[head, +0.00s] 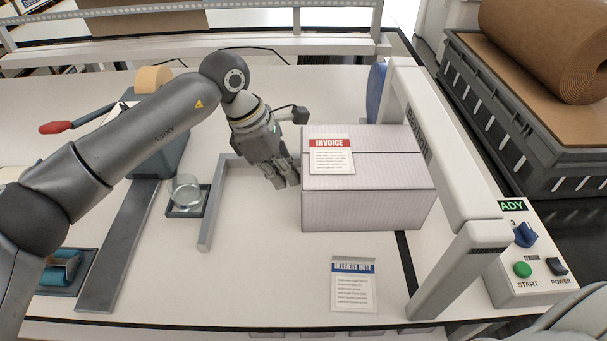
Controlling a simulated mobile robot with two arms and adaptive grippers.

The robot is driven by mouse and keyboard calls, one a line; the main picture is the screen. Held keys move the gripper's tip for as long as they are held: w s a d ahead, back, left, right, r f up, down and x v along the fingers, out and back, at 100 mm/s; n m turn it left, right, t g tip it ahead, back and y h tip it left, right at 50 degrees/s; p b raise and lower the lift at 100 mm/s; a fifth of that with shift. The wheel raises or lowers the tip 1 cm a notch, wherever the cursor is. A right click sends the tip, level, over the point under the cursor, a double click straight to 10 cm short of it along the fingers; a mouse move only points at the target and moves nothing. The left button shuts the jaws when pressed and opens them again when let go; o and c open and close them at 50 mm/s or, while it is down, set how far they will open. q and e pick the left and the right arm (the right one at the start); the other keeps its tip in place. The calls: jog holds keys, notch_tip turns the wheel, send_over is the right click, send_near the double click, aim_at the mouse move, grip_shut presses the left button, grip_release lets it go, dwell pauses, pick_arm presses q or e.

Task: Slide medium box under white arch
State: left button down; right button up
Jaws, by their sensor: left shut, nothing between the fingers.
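The medium box (385,195) is pale with thin stripes and a dark seam across its top. It stands on the white table, and its right part is at the white arch (461,205), partly behind the arch's front post and beam. A sheet marked INVOICE (331,160) lies on its top left. My left gripper (288,183) is shut and empty, pointing down close to the left side of the box. I cannot tell whether its fingers touch the box. My right gripper is not clearly seen.
A grey metal guide (207,215) stands left of the box, with a glass (186,189) in a small tray beyond. A DELIVERY NOTE sheet (353,286) lies in front of the box. A control panel (530,266) with a green button is at right.

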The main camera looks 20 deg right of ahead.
dwell(0.3)
pick_arm(q)
jog(key=shift+s+d+b, duration=0.25)
jog(key=shift+d+b, duration=0.1)
jog(key=shift+d, duration=0.4)
jog(key=shift+s+d+b, duration=0.2)
jog(key=shift+d+b, duration=0.1)
jog(key=shift+d, duration=0.4)
jog(key=shift+s+d+b, duration=0.25)
jog(key=shift+d+b, duration=0.05)
jog(key=shift+d, duration=0.35)
jog(key=shift+s+d, duration=0.2)
jog(key=shift+d, duration=0.65)
jog(key=shift+s+d+b, duration=0.15)
jog(key=shift+d+b, duration=0.2)
jog(key=shift+d, duration=0.1)
jog(key=shift+w+a+b, duration=0.15)
jog(key=shift+a+b, duration=0.05)
jog(key=shift+a, duration=0.3)
jog(key=shift+w+a+b, duration=0.15)
jog(key=shift+a, duration=0.35)
jog(key=shift+s+d+r+p+v, duration=0.1)
jog(key=shift+d+p+v, duration=0.15)
jog(key=shift+p+v, duration=1)
jog(key=shift+s+d+r+p+v, duration=0.1)
jog(key=shift+d+p+v, duration=0.2)
jog(key=shift+v, duration=1.8)
jog(key=shift+d+r+p+v, duration=0.15)
jog(key=shift+p+v, duration=0.7)
jog(key=shift+v, duration=0.85)
